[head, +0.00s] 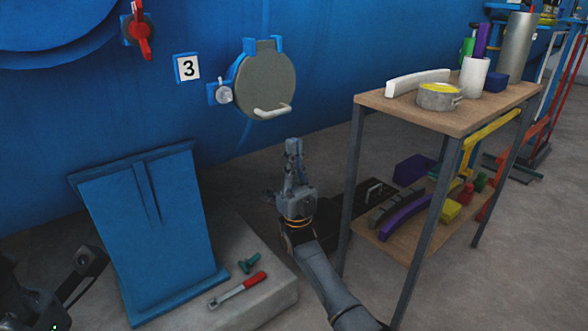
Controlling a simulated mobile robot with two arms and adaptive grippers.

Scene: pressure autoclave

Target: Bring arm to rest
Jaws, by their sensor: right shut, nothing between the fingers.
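My right gripper (293,150) is in the middle of the head view, at the end of my right arm, which comes in from the bottom. Its fingers point up and are shut, with nothing between them. It is left of the wooden shelf table (440,112) and below the round grey hatch (265,82) on the blue wall, apart from both. At the lower left, part of my left arm shows, dark and cut off by the frame edge. The left gripper's fingers cannot be made out.
On the block lie a red-handled tool (238,290) and a green piece (249,263). The table carries a pot (438,98), cylinders and a white curved piece.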

